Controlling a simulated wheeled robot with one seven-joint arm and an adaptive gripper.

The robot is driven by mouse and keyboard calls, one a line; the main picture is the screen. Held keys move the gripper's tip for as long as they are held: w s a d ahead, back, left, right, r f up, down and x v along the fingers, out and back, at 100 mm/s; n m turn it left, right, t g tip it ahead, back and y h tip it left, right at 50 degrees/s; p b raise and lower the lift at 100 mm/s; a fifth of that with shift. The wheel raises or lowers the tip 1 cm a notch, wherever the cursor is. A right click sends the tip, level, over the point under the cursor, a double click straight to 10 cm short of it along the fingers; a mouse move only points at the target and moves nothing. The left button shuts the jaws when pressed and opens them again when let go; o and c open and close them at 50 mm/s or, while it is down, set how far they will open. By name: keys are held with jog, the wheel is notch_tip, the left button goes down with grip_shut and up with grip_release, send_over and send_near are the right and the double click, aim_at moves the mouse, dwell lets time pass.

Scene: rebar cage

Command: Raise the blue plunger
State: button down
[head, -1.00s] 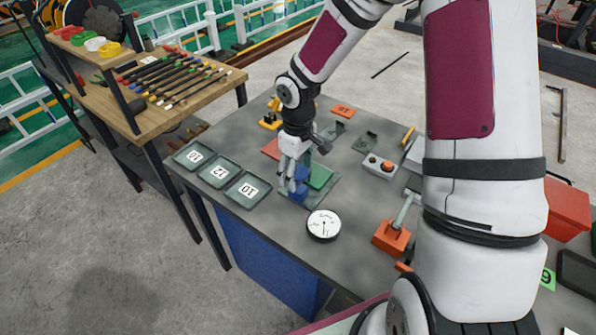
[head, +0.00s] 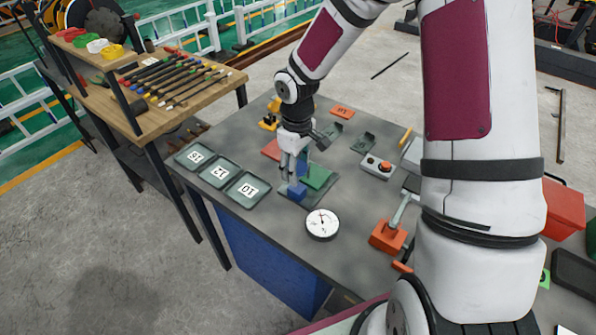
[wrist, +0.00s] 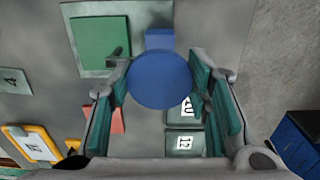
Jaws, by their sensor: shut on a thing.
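The blue plunger shows in the wrist view as a round blue cap (wrist: 160,80) between my two fingers. My gripper (wrist: 168,88) is shut on its sides. In the head view my gripper (head: 291,171) points down over the table, with a bit of blue between its fingers. Below it a blue block (head: 297,190) stands beside a green block (head: 319,177) on a grey-green plate. The wrist view also shows the blue block (wrist: 160,39), partly behind the cap. The plunger's shaft is hidden.
Numbered trays (head: 247,190) lie to the left on the grey table. A white dial gauge (head: 322,223) is close in front. An orange lever base (head: 388,237) and a box with a red button (head: 377,166) are to the right.

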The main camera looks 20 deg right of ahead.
jog(key=shift+w+r, duration=0.15)
jog(key=shift+r, duration=0.05)
jog(key=c, duration=0.8)
grip_release()
notch_tip(320, 180, up, 12)
jog(key=s+r+m+t, duration=0.2)
jog(key=s+r, duration=0.3)
jog(key=s, duration=0.2)
jog(key=s+r+m+t, duration=0.1)
jog(key=s+r+m, duration=0.1)
jog(key=s+r, duration=0.4)
jog(key=s+r+m+t, duration=0.2)
jog(key=s+r, duration=0.3)
jog(key=s, duration=0.5)
jog(key=shift+r+m+t+b, duration=0.2)
jog(key=shift+m+t+b, duration=0.1)
jog(key=shift+m, duration=0.1)
